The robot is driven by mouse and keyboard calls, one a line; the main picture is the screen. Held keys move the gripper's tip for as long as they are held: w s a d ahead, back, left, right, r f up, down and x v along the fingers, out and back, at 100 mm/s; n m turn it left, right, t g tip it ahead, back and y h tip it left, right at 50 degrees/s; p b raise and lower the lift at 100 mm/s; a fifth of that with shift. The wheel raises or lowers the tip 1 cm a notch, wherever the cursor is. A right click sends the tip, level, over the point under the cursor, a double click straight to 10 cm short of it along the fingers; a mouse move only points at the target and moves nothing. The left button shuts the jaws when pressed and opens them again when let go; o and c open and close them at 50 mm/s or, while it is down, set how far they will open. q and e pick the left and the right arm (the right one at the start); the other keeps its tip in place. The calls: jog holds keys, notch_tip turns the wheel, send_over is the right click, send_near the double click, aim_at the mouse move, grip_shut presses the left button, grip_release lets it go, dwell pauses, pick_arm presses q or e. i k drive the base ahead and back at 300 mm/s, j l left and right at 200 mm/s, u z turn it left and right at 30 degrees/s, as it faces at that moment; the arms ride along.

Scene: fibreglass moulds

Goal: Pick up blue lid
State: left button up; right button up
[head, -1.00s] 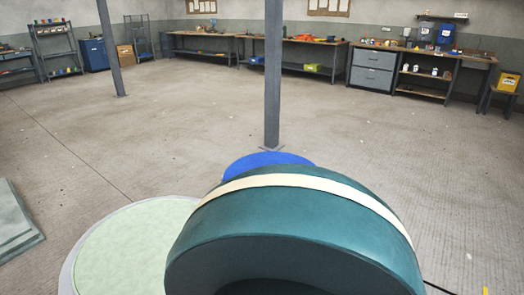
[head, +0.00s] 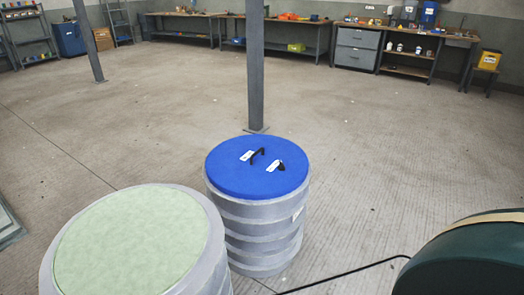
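The blue lid (head: 234,174) is a round blue disc lying flat on top of a grey ribbed drum (head: 264,238) in the middle of the head view. A black handle and two small white labels show on top of the lid. No gripper is in the head view, and nothing touches the lid from above.
A wider drum-like form with a pale green top (head: 130,240) stands at the front left, close to the lid's drum. A dark teal rounded form (head: 470,262) fills the lower right. A grey post (head: 255,70) stands behind the lid. Open concrete floor (head: 400,150) lies around.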

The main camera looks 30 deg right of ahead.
aim_at(245, 166)
jog(key=z, duration=1.05)
jog(key=i+l+u, duration=0.1)
jog(key=l, duration=0.2)
jog(key=i+l, duration=0.2)
jog(key=l, duration=0.15)
jog(key=i+l+u, duration=0.15)
jog(key=l, duration=0.15)
jog(key=i+l+u, duration=0.1)
jog(key=l, duration=0.25)
jog(key=i+l, duration=0.15)
jog(key=l, duration=0.2)
jog(key=i+l+u, duration=0.15)
jog(key=l, duration=0.2)
